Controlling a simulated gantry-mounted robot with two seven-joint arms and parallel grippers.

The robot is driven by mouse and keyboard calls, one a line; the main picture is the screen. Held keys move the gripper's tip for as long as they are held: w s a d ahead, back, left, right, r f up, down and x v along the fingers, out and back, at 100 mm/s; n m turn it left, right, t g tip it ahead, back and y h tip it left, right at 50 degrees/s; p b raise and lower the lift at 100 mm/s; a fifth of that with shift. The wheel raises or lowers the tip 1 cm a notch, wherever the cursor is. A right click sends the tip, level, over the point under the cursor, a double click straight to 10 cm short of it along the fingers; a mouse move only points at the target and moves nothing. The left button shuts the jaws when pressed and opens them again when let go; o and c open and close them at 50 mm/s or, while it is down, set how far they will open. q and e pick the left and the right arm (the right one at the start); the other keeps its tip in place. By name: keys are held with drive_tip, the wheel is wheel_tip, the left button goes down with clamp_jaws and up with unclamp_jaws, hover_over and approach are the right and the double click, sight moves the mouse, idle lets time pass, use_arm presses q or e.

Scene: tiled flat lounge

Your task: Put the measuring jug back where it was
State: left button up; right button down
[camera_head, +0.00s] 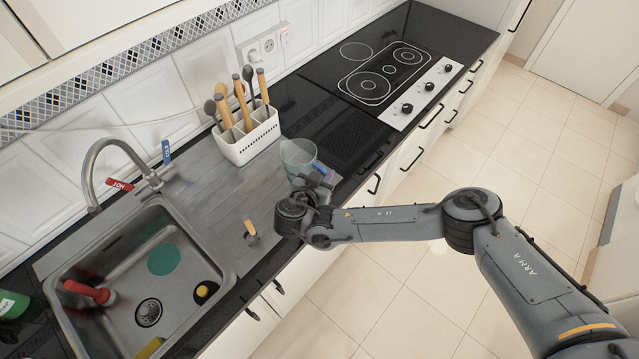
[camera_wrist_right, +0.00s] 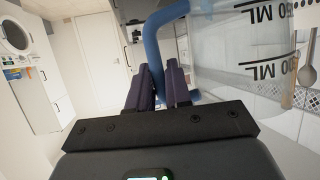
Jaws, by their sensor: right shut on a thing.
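The clear measuring jug (camera_head: 297,152) is near the counter's front edge, right of the utensil holder. My right gripper (camera_head: 322,174) is beside it, partly hidden by my wrist. In the right wrist view the jug (camera_wrist_right: 235,50) shows black ML markings and a blue handle (camera_wrist_right: 152,50). The purple fingers of my right gripper (camera_wrist_right: 160,88) are shut on that handle. The jug looks upright in the head view; I cannot tell whether its base touches the counter. My left gripper is not in view.
A white utensil holder (camera_head: 250,140) with wooden-handled tools stands left of the jug. A hob (camera_head: 385,70) lies at the back right. A sink (camera_head: 130,250) with a red-handled tool (camera_head: 90,292) is at left. A small wooden-handled item (camera_head: 250,230) lies on the drainboard (camera_head: 200,200).

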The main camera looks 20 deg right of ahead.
drive_tip(key=f, duration=0.3)
drive_tip(key=a+f, duration=0.1)
drive_tip(key=shift+w+f, duration=0.15)
drive_tip(key=shift+w, duration=0.25)
drive_tip(key=c, duration=1.1)
unclamp_jaws()
drive_tip(key=shift+o, duration=0.2)
